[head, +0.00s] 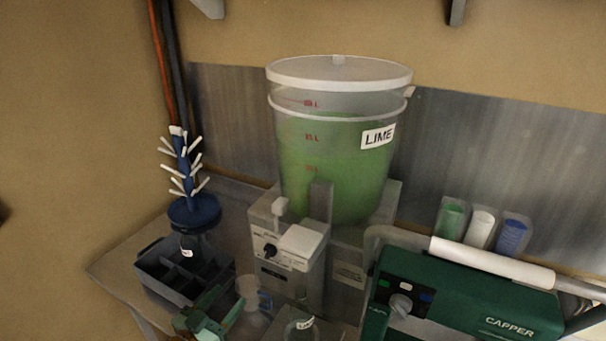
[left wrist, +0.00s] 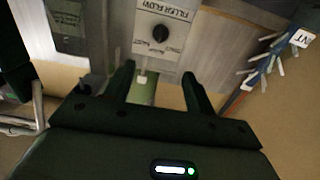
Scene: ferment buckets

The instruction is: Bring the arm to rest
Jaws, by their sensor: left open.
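My left gripper (head: 212,318) is at the bottom edge of the head view, in front of the black crate's right end. In the left wrist view its two dark fingers (left wrist: 159,85) stand apart. I see nothing held between them; a strip of green shows in the gap beyond. The filler box (head: 280,250) with its black knob lies beyond the gripper and shows upside down in the left wrist view (left wrist: 165,32). My right gripper is not in view.
A LIME bucket (head: 335,160) of green liquid stands behind the filler. A black crate (head: 165,275) and blue bottle tree (head: 190,210) are left. Clear vessels (head: 252,293) stand close right of the gripper. A green capper (head: 465,300) fills the right.

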